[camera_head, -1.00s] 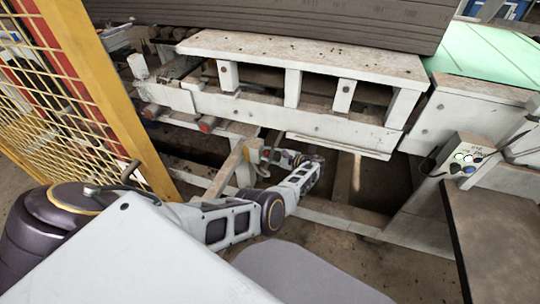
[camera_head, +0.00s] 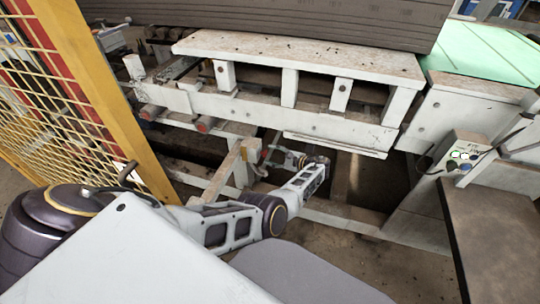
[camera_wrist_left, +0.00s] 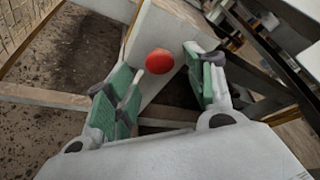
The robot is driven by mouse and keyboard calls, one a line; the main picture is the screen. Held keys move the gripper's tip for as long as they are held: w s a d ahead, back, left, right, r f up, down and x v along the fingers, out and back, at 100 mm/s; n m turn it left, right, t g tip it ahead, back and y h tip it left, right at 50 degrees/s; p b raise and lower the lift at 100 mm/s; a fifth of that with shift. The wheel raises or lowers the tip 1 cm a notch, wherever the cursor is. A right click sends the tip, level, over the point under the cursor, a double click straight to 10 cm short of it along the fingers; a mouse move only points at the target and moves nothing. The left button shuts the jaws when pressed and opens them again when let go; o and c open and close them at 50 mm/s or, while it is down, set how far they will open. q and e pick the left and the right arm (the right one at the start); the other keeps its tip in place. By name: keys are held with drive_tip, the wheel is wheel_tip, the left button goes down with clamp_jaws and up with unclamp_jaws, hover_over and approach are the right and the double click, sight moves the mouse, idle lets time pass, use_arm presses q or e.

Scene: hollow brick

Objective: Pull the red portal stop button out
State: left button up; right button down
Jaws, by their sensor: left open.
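The red button (camera_wrist_left: 159,62) shows in the left wrist view as a round red cap on a pale panel (camera_wrist_left: 165,28). My left gripper (camera_wrist_left: 166,72) is open, with one green-padded finger to the left of the button and the other to its right. In the picture the button appears in the gap between the fingertips; I cannot tell whether either finger touches it. In the head view the left gripper (camera_head: 279,156) is small, low in front of the white frame, near a pale post. I cannot make out the red button there. My right gripper is not in view.
A white frame (camera_head: 300,122) with beams stands above and behind the left gripper. A yellow mesh fence (camera_head: 110,95) stands at the left. A control box (camera_head: 462,152) with several buttons and a brown surface (camera_head: 500,235) are at the right.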

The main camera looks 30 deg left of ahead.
use_arm(q)
drive_tip(key=v, duration=0.9)
drive_tip(key=shift+d, duration=0.15)
idle(0.4)
